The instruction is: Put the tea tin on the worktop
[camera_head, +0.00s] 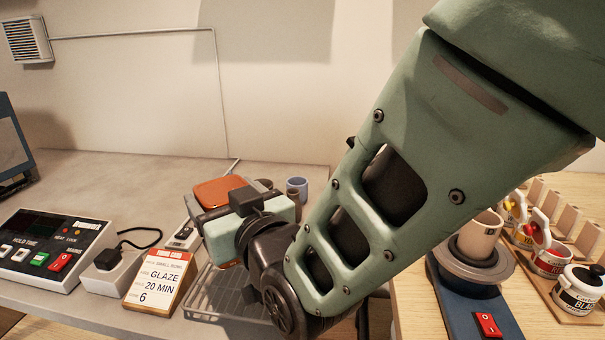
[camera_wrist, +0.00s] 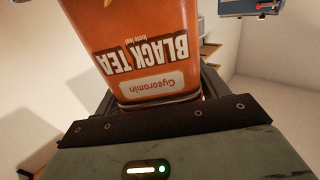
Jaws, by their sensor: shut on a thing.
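The tea tin is orange with a brown-orange lid; its top (camera_head: 220,189) shows in the head view behind my gripper. In the wrist view the tin (camera_wrist: 145,45) fills the space between the fingers, with its "BLACK TEA" label upside down. My gripper (camera_head: 232,202) is shut on the tin, and its fingers also show in the wrist view (camera_wrist: 158,92). The grey worktop (camera_head: 130,175) lies below and around it.
A wire rack (camera_head: 215,292) lies below my gripper. A blue cup (camera_head: 297,188) stands behind. A pottery wheel (camera_head: 470,262) and glaze jars (camera_head: 580,290) are right.

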